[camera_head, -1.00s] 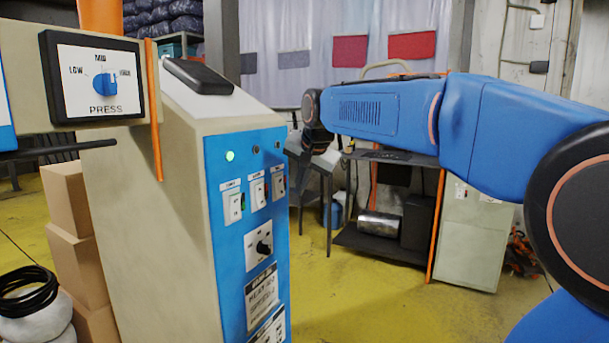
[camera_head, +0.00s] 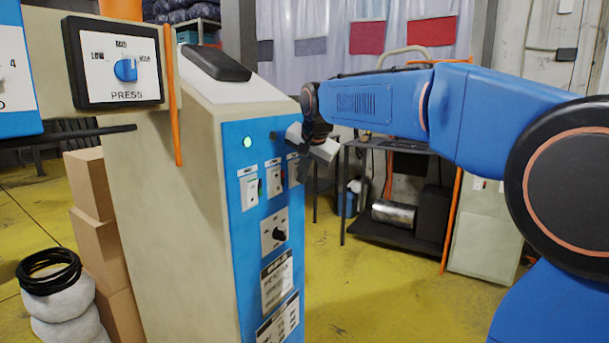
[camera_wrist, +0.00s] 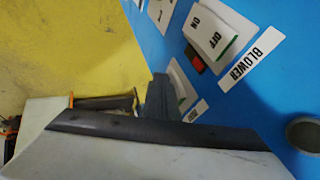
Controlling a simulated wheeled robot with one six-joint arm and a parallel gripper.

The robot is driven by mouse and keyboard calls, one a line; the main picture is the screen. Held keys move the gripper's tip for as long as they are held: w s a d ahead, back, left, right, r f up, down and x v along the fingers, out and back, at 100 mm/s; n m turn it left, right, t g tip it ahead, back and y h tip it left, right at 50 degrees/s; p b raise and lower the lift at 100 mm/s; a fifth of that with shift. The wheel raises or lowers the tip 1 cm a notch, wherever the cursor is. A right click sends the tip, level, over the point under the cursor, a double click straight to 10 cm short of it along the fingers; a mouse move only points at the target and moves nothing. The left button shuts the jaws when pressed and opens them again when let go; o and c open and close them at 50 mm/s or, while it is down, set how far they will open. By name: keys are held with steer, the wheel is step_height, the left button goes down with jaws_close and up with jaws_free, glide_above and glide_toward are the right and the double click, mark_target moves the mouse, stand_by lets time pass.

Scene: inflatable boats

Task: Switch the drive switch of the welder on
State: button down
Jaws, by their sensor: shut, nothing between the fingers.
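The welder's blue panel (camera_head: 235,220) faces right, with a row of white rocker switches below a lit green lamp (camera_head: 248,142). The left switch (camera_head: 251,188) and middle switch (camera_head: 273,180) are clear in the head view. The right switch (camera_head: 292,172) is partly behind my gripper (camera_head: 304,172). In the wrist view the blower switch (camera_wrist: 214,36) shows ON and OFF. A further switch (camera_wrist: 181,84) beside it is partly covered by my gripper (camera_wrist: 157,88); its label and position cannot be read. My gripper is shut and empty, its tip close to this switch; contact cannot be told.
A black dial (camera_head: 278,234) sits below the switches. A PRESS knob box (camera_head: 115,65) and an orange rod (camera_head: 173,105) stand at the left. A dark shelf (camera_head: 395,228) with a metal cylinder stands behind. Yellow floor is free right of the welder.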

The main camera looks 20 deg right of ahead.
steer(key=shift+r, duration=0.25)
steer(key=shift+r, duration=0.75)
steer(key=v, duration=1.7)
steer(key=shift+s, duration=0.15)
step_height(320, 180, down, 7)
steer(key=d, duration=0.2)
steer(key=shift+w+d, duration=0.35)
steer(key=shift+w, duration=0.05)
